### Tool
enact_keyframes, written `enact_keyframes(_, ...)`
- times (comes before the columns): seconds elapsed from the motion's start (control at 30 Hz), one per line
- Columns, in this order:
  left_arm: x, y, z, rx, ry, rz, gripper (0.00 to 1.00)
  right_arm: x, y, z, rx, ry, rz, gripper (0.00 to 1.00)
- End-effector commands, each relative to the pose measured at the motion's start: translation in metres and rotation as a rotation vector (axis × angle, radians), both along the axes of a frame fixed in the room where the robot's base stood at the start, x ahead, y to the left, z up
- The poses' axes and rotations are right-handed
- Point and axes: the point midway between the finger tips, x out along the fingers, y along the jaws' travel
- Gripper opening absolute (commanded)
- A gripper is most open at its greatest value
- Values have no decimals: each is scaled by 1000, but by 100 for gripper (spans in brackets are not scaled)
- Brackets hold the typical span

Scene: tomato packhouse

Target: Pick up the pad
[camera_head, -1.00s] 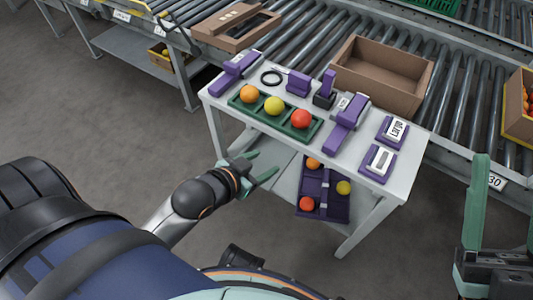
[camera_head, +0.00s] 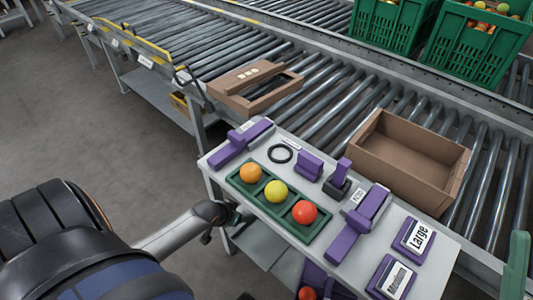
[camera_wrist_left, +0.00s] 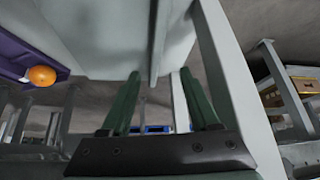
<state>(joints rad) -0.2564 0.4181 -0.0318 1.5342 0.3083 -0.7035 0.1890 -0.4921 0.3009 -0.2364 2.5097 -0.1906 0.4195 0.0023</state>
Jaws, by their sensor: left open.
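No item is plainly marked as the pad. On the white table (camera_head: 226,172), a small dark block (camera_head: 336,189) lies under an upright purple stamp-like piece (camera_head: 342,171). A purple block (camera_head: 309,165) stands left of it. My left gripper (camera_head: 236,214) is at the table's near left edge, below the top, mostly hidden in the head view. In the left wrist view its two green fingers (camera_wrist_left: 160,108) are apart with nothing between them. Only a green finger of my right gripper (camera_head: 515,266) shows at the right edge.
A green tray (camera_head: 262,202) holds orange, yellow and red tomatoes. Also on the table are purple tools, a black ring (camera_head: 280,155) and signs reading Large (camera_head: 416,237) and Medium (camera_head: 393,279). A cardboard box (camera_head: 411,160) stands on the roller conveyor behind.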

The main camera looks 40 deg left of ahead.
Motion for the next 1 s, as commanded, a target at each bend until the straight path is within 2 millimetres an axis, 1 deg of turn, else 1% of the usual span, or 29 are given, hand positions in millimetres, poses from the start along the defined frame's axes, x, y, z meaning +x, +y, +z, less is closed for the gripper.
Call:
enact_keyframes(0.03, 6, 0, -14, 0, -1, 0, 62, 0, 1, -12, 4, 5, 7, 59)
enact_keyframes(0.1, 11, 1, -21, 1, -1, -1, 62, 0, 1, -18, 8, 12, 15, 59)
enact_keyframes(0.2, 16, 1, -27, 0, 0, -1, 62, 1, 2, -23, 13, 19, 21, 59)
enact_keyframes(0.37, 19, 1, -31, 0, 0, -1, 62, 1, 2, -26, 13, 22, 23, 59)
enact_keyframes(0.43, 21, 0, -35, 0, 0, -1, 62, 1, 3, -30, 12, 22, 23, 59)
enact_keyframes(0.7, 36, -2, -66, 0, -1, -1, 62, 2, 6, -63, -16, 24, 14, 59)
enact_keyframes(0.77, 40, -2, -72, 0, -1, -2, 62, 2, 7, -68, -22, 26, 12, 59)
enact_keyframes(0.87, 43, -1, -75, 1, 0, -3, 62, 3, 8, -72, -31, 30, 8, 59)
enact_keyframes(1.0, 44, -1, -73, 1, 0, -3, 62, 4, 8, -71, -29, 35, 7, 59)
